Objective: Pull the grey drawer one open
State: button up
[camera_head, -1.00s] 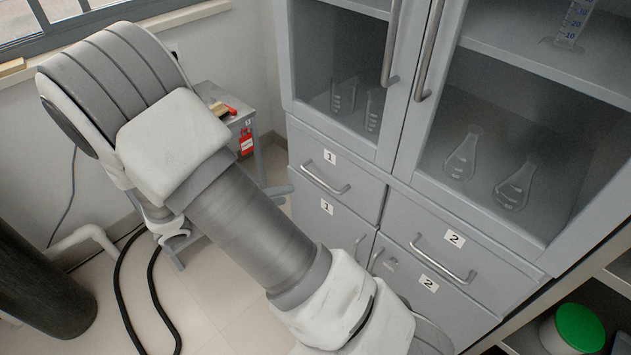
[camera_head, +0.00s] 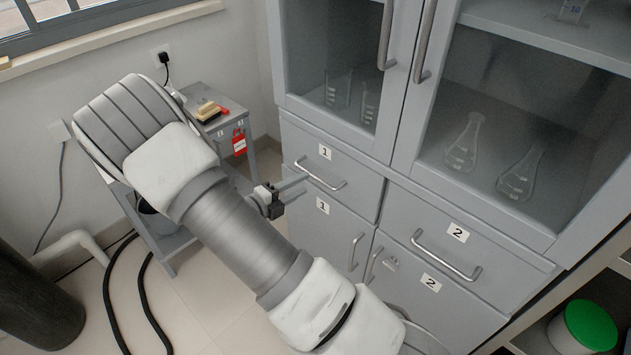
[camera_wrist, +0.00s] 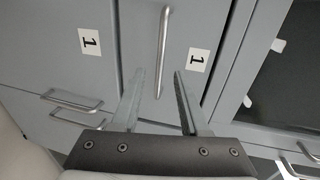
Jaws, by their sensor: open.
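The grey drawer one (camera_head: 360,192) is the upper left drawer of the grey cabinet, marked with a "1" label (camera_head: 325,152). It is shut. Its metal bar handle (camera_head: 322,177) runs across its front. My gripper (camera_head: 299,182) is at the left part of this drawer, close to the handle. In the wrist view, my gripper (camera_wrist: 159,74) is open, and the handle (camera_wrist: 163,40) appears upright between its two fingers on the drawer front (camera_wrist: 137,25). I cannot tell whether the fingers touch it or how deep they reach around it.
A lower door (camera_head: 318,235) also marked "1" is below. Drawer two (camera_head: 400,222) is to the right. Glass doors with flasks (camera_head: 463,150) are above. A small grey side table (camera_head: 232,112) stands left of the cabinet. Floor is free in front.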

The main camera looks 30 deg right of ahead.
aim_at(314, 178)
jog(key=b+x, duration=0.1)
jog(key=x, duration=0.5)
jog(key=shift+d, duration=0.1)
jog(key=shift+c, duration=0.3)
grip_shut()
dwell(1.0)
